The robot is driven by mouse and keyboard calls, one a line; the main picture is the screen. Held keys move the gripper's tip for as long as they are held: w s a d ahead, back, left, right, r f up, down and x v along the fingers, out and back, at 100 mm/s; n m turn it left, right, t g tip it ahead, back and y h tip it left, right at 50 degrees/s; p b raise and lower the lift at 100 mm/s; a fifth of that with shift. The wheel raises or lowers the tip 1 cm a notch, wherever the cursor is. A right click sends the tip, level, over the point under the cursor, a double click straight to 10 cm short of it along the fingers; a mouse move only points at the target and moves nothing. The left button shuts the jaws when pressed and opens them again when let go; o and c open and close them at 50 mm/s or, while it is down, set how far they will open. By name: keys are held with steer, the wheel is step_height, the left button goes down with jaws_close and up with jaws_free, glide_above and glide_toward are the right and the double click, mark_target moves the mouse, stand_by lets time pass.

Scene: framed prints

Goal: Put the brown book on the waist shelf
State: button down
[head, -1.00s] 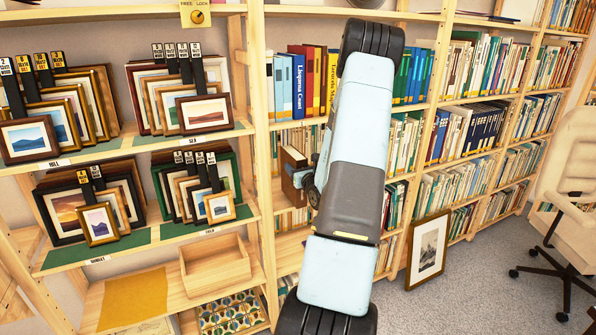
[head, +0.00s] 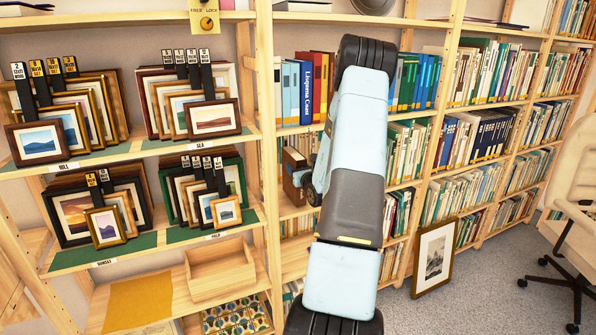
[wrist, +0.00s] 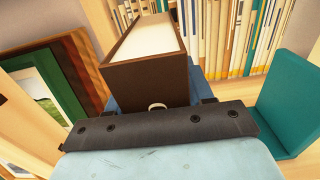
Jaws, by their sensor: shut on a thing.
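The brown book (wrist: 148,78) stands out ahead of my wrist in the wrist view, its pale page edges facing up. My gripper (wrist: 160,100) is shut on it; dark wrist housing hides the book's lower part and most of the jaws. In the head view the book (head: 294,176) shows left of my arm, in the bay just right of the upright post. It is at the level of a middle shelf (head: 290,211). My arm hides the gripper's right side there. I cannot tell whether the book touches the shelf board.
Rows of books (head: 405,150) fill the shelves behind and right of my arm. A teal panel (wrist: 285,110) stands close on the right in the wrist view. A framed print (head: 433,257) leans low, near a chair (head: 575,215).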

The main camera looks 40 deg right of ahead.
steer(key=shift+w+d+f, duration=0.2)
steer(key=shift+w+f, duration=0.4)
steer(key=shift+w, duration=0.05)
steer(key=shift+c, duration=1.8)
jaws_free()
steer(key=shift+f, duration=0.1)
steer(key=v, duration=1.3)
steer(key=shift+s, duration=0.4)
steer(key=shift+a+f, duration=0.1)
steer(key=shift+f, duration=0.05)
